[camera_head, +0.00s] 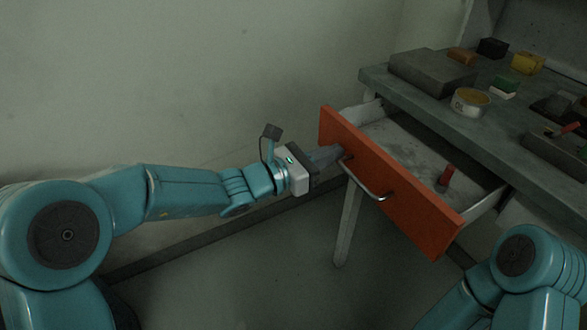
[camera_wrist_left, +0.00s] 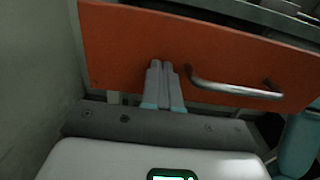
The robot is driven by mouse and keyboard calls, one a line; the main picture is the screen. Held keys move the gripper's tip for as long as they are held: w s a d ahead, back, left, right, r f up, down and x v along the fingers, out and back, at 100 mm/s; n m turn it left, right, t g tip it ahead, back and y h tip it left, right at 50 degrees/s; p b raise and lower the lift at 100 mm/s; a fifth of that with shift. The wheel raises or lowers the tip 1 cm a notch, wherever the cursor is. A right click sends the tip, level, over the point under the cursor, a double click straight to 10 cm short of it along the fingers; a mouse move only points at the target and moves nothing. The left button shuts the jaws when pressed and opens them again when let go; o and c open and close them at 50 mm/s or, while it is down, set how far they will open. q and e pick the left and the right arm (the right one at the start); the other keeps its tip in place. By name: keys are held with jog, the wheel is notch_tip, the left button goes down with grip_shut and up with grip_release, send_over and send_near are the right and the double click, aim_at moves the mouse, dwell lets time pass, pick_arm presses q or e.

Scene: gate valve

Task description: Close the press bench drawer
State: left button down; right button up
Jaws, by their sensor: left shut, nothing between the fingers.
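The press bench drawer stands open, with its orange front (camera_head: 385,180) pulled out from under the bench top. A curved metal handle (camera_head: 366,180) is on the front; it also shows in the left wrist view (camera_wrist_left: 235,89). My left gripper (camera_head: 338,151) is shut and empty, its fingertips at the orange front beside the left end of the handle. In the left wrist view the closed fingers (camera_wrist_left: 165,68) point at the orange panel (camera_wrist_left: 130,45); I cannot tell whether they touch it. My right gripper is out of view; only part of my right arm shows at lower right.
The grey bench top (camera_head: 420,97) carries a grey box (camera_head: 432,70), a round yellow tin (camera_head: 470,101) and several small blocks. A bench leg (camera_head: 348,222) stands below the drawer. The floor in front is clear.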

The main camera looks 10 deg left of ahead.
aim_at(389, 142)
pick_arm(q)
jog(key=p+x, duration=0.2)
jog(key=x, duration=1.4)
jog(key=shift+w+d+p, duration=0.2)
jog(key=shift+d+p, duration=0.1)
jog(key=shift+p, duration=0.1)
jog(key=shift+d+r, duration=0.1)
jog(key=shift+r, duration=0.2)
